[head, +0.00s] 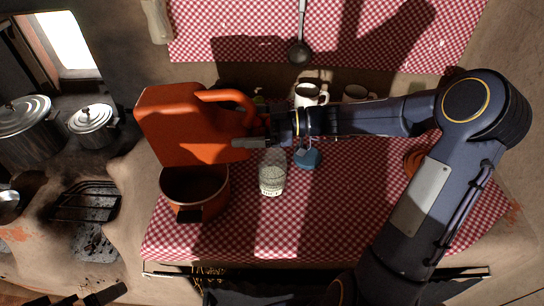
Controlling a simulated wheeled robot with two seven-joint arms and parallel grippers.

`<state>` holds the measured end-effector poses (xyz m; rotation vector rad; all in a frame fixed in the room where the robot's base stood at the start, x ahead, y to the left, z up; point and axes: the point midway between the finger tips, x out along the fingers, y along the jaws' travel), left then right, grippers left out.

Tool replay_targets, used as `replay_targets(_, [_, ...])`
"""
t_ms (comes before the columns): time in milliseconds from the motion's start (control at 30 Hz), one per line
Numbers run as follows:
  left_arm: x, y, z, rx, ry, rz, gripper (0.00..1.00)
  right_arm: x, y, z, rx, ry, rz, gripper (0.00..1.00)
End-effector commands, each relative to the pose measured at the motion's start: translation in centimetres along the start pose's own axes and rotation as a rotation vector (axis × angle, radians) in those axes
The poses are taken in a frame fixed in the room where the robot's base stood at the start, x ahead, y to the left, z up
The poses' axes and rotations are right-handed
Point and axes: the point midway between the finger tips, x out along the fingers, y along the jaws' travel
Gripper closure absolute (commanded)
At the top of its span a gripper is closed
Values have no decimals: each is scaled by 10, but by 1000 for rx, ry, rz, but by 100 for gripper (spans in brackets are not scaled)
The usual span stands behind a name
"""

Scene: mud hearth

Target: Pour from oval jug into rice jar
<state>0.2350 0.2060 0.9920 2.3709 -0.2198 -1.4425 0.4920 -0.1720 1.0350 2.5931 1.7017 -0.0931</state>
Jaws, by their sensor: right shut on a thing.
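The orange jug (185,125), which I take to be the oval jug, is large, with a looped handle on its right side. My right gripper (258,131) is shut on it at its right, handle side. The jug looks raised above the cloth, and its lower edge overlaps the back of a pot in the picture. The rice jar (272,178) is clear glass with white grains inside. It stands on the checked cloth, just below and right of the jug in the picture, apart from it. The jug's mouth and contents cannot be made out. My left gripper is not in view.
An orange-brown pot (205,207) stands left of the jar. A small blue item (308,158) is close to the jar's right. White mugs (308,95) stand behind. A ladle (299,50) hangs at the back. The cloth (330,225) is clear in front.

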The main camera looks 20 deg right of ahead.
Motion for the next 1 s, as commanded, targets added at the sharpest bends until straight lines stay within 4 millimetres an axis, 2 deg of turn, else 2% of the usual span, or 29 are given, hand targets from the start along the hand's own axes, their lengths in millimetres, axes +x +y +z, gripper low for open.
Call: replay_targets(1000, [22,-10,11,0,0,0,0,-1,0,8,-2,53,0,80])
